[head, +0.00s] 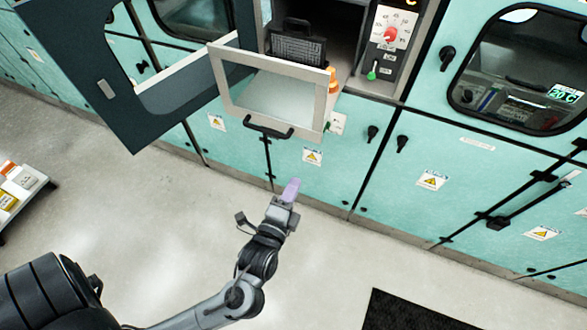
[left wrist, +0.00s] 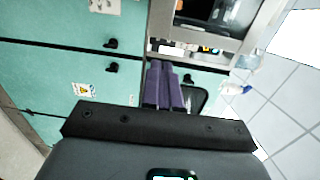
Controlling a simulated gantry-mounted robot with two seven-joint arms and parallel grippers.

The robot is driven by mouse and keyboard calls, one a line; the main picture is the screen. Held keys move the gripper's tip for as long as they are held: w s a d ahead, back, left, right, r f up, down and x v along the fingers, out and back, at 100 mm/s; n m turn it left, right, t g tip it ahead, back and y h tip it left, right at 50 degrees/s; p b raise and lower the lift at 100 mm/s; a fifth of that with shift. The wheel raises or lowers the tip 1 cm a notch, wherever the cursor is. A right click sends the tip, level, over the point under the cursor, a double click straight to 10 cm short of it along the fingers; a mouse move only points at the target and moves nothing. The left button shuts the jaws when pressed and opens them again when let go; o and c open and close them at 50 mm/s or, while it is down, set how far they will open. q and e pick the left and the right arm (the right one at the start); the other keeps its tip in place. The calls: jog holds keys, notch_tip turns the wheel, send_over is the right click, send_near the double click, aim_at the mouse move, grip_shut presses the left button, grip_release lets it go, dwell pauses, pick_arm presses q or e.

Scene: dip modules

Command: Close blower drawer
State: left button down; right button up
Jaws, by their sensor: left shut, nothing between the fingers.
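The blower drawer (head: 320,108), with a pale frame and a clear panel, stands pulled out from its opening in the teal cabinet. A black bar handle (head: 268,127) is on its front, below the panel. My left gripper (head: 291,189), with purple fingers, is shut and empty. It is in front of the cabinet, below and a little right of the handle in the head view, apart from it. Its fingers also show in the left wrist view (left wrist: 165,88), close together, with a pale-framed structure (left wrist: 247,42) beyond. My right gripper is not in view.
A dark door (head: 120,90) stands swung open left of the drawer. A control panel (head: 390,38) with a red knob is to the right. The floor between is clear.

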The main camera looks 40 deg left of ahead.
pick_arm(q)
jog(key=f+b, duration=0.1)
jog(key=f, duration=0.1)
jog(key=b, duration=0.1)
send_near(320, 143)
jog(key=x, duration=0.5)
jog(key=shift+x, duration=0.8)
jog(key=shift+w, duration=0.1)
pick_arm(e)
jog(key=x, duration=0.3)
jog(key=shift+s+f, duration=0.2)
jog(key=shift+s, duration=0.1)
pick_arm(q)
jog(key=shift+a, duration=0.1)
